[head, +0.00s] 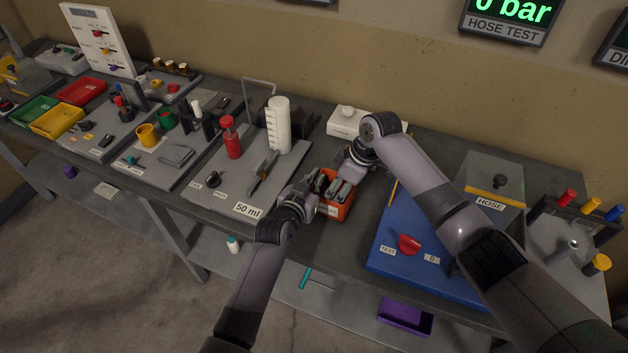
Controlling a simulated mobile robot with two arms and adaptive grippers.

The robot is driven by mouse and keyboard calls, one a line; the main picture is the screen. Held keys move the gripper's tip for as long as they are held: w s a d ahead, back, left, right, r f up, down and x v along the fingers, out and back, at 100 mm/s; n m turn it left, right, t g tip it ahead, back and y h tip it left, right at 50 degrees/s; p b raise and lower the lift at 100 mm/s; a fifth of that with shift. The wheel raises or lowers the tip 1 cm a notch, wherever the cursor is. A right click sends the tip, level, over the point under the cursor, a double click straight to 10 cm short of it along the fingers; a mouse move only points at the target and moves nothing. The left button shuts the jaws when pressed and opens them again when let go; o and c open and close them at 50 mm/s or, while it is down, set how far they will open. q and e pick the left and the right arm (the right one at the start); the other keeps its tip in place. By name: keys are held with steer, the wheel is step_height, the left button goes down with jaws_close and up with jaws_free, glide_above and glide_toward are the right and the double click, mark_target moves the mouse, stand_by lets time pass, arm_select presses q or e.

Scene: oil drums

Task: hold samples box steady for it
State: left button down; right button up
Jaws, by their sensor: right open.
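The samples box (343,209) is a small orange-red open box with a white label on its front, standing on the grey bench near its front edge. My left gripper (316,184) reaches in from the lower left to the box's left side, its fingers at or over the rim. Its exact contact and jaw gap are too small to tell. My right gripper (343,184) comes from the back right and points down at the box's far right side, with its jaws open. The grippers hide much of the box's rim and inside.
A blue board (397,249) with a red handle (409,244) lies to the right. A white box (346,121) stands behind.

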arm_select(q)
steer(key=shift+s+d, duration=0.1)
steer(key=shift+d, duration=0.35)
steer(key=shift+a+f, duration=0.1)
steer(key=shift+a, duration=0.2)
arm_select(e)
steer(key=v, duration=1.1)
steer(key=shift+d+r, duration=0.15)
steer(key=shift+d, duration=0.05)
arm_select(q)
steer(key=shift+d, duration=0.1)
arm_select(e)
steer(key=shift+s, duration=0.1)
arm_select(q)
steer(key=c, duration=1.7)
jaws_free()
steer(key=v, duration=1.2)
